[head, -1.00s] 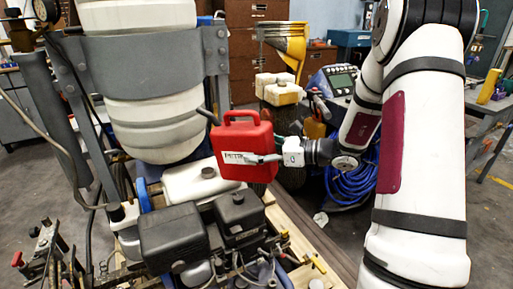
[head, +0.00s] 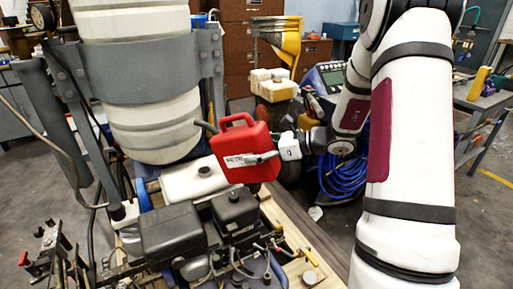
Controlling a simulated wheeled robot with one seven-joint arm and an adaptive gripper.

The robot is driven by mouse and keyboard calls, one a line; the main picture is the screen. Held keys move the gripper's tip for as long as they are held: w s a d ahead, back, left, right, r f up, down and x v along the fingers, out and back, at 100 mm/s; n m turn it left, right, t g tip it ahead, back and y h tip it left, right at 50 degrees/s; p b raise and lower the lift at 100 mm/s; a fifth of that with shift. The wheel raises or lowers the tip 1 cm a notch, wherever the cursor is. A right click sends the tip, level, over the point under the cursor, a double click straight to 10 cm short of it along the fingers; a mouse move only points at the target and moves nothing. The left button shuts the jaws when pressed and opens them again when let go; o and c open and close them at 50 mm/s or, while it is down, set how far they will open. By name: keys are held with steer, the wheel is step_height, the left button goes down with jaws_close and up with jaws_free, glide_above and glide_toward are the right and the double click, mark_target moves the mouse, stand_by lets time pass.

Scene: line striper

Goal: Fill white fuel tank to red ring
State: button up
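The white fuel tank (head: 180,183) sits low on the machine, left of centre, with a dark round cap or opening (head: 204,171) on top. I cannot tell which it is, and no red ring or fuel level shows. A red fuel can (head: 256,139) with a dark spout (head: 205,127) pointing left hangs just above and right of the tank, slightly tilted. My gripper (head: 258,158) reaches in from the right, its fingers against the can's labelled side and seemingly shut on it. The far finger is hidden. No liquid is seen flowing.
A big white ribbed tank (head: 150,120) in a grey bracket stands above left. A black engine (head: 172,232) sits in front of the fuel tank. A yellow hopper machine (head: 283,40) and a blue hose coil (head: 342,177) are behind. Floor shows at right.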

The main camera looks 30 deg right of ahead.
steer(key=shift+s+d+r+g+h+p, duration=0.15)
steer(key=shift+r+g+h+p, duration=0.25)
steer(key=shift+p, duration=0.9)
steer(key=shift+s+d+r+g+h+p, duration=0.1)
steer(key=shift+r+g+h+p, duration=0.3)
steer(key=shift+p, duration=0.85)
steer(key=shift+s+d+r+h+p, duration=0.1)
steer(key=shift+s+r+h+p, duration=0.1)
steer(key=shift+h+p, duration=0.25)
stand_by(1.0)
steer(key=shift+w+g+p, duration=0.1)
steer(key=shift+g+p, duration=0.4)
steer(key=shift+p, duration=0.05)
stand_by(3.5)
